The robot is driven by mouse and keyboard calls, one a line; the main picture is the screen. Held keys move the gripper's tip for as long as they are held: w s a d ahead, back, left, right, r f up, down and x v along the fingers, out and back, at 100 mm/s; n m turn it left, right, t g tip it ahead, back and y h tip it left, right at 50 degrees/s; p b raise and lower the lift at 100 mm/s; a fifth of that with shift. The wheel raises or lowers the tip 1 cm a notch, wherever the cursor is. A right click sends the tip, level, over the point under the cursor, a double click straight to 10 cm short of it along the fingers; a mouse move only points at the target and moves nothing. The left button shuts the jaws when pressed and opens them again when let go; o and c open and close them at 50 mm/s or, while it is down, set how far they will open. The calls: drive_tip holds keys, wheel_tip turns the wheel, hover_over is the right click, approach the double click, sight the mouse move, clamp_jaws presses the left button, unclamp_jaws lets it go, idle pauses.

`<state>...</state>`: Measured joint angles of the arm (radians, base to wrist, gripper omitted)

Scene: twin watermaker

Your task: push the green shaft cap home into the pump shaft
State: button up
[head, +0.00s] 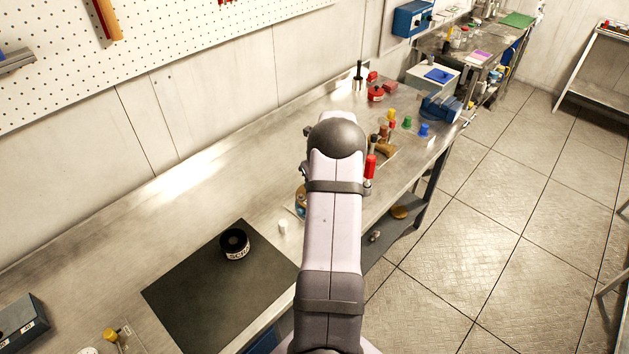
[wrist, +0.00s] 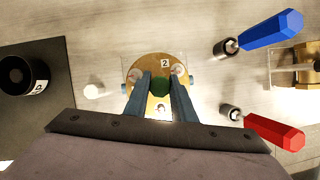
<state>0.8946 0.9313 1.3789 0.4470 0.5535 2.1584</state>
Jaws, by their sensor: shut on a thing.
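In the wrist view the green shaft cap (wrist: 160,84) sits between the two fingertips of my gripper (wrist: 160,82), and the jaws are shut on it. The cap is over the middle of a round brass-coloured pump body (wrist: 158,62) marked "2", with bolts around its rim. The pump shaft is hidden under the cap and fingers, so I cannot tell how far in the cap is. In the head view my arm covers the gripper and the cap; only a sliver of the pump (head: 300,201) shows at the arm's left edge.
A small white cylinder (head: 283,226) stands near the pump. Coloured caps stand farther along the bench.

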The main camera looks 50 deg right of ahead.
drive_tip(key=shift+f, duration=0.6)
drive_tip(key=o, duration=1)
drive_tip(key=shift+b, duration=0.3)
drive_tip(key=shift+b+v, duration=1.5)
drive_tip(key=shift+v, duration=2.2)
